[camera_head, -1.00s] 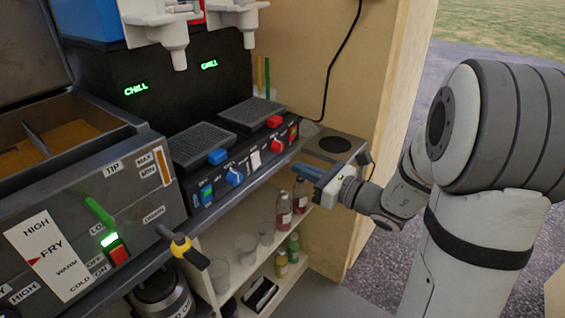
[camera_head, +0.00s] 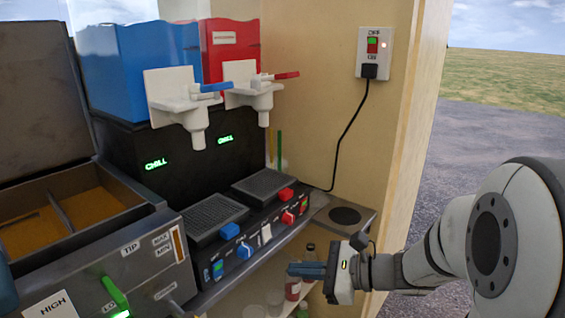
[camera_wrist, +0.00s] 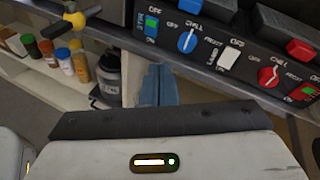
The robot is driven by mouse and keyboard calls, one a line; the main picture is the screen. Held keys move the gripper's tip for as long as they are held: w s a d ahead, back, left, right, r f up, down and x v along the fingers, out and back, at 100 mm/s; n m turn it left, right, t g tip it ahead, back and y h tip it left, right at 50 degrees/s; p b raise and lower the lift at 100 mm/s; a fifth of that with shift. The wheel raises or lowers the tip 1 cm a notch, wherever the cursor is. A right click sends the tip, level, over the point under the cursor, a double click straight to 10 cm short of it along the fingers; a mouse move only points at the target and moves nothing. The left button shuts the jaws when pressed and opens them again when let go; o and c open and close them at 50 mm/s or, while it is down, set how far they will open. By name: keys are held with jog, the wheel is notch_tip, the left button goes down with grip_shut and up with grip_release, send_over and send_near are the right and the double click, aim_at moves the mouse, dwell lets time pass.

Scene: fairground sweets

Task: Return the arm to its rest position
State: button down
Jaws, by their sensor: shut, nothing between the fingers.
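My gripper (camera_head: 306,270) is in the lower middle of the head view, to the right of the slush machine's control panel (camera_head: 262,236) and in front of the counter's right end. Its blue fingers are together with nothing between them. In the wrist view the blue fingers (camera_wrist: 159,86) point away from the camera, below the panel (camera_wrist: 215,40) with its blue and red knobs. My arm reaches in from the right of the head view. The fingers look apart from the panel.
Blue (camera_head: 140,65) and red (camera_head: 232,50) tanks with taps stand above two drip trays. The fryer (camera_head: 135,258) is at left. Bottles (camera_head: 293,287) stand on a shelf under the counter. A wall switch (camera_head: 374,52) has a plug in it. Open ground lies at right.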

jog(key=s+r+n+g+h+p, duration=0.3)
jog(key=s+n+g+h+p, duration=0.3)
jog(key=s+n, duration=0.5)
jog(key=s+d+r+n+t+h+p, duration=0.1)
jog(key=d+r+n+t+h+p, duration=0.2)
jog(key=d+r+n+h+p, duration=0.2)
jog(key=d+r+n+h, duration=0.1)
jog(key=d+n+h, duration=0.2)
jog(key=shift+d+r, duration=0.35)
jog(key=shift+d, duration=0.05)
